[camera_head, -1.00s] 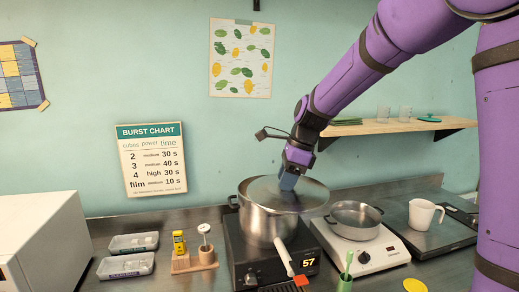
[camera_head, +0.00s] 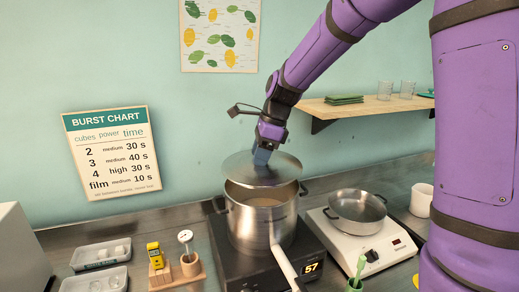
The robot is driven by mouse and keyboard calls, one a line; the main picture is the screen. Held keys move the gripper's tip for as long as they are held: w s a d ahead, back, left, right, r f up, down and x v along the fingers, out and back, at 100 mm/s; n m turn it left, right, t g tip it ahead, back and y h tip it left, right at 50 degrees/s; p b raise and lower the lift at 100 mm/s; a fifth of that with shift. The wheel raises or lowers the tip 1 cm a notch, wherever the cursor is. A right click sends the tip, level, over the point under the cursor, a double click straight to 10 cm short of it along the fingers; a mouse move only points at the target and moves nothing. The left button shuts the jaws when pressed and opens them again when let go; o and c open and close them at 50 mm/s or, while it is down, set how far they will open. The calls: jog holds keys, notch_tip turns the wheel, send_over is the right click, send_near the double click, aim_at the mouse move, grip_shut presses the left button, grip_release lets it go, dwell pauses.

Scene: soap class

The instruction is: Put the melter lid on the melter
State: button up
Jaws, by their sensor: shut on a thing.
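The melter (camera_head: 262,222) is a tall steel pot on a dark hot plate (camera_head: 226,256) that reads 57. Its mouth is partly open to view, with tan contents inside. The melter lid (camera_head: 284,172) is a round steel disc held above the pot, slightly tilted, with a gap showing between it and the front rim. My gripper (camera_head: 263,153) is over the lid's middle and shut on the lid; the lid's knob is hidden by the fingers.
A shallow steel pan (camera_head: 357,206) sits on a white scale-like plate (camera_head: 330,236) to the right. A wooden stand (camera_head: 176,273) with a yellow thermometer and dial probe is at left, beside clear trays (camera_head: 101,256). A wall shelf (camera_head: 365,107) is behind my arm.

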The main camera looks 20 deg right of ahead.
jog(key=shift+f, duration=2.55)
jog(key=o, duration=1.2)
jog(key=shift+c, duration=0.2)
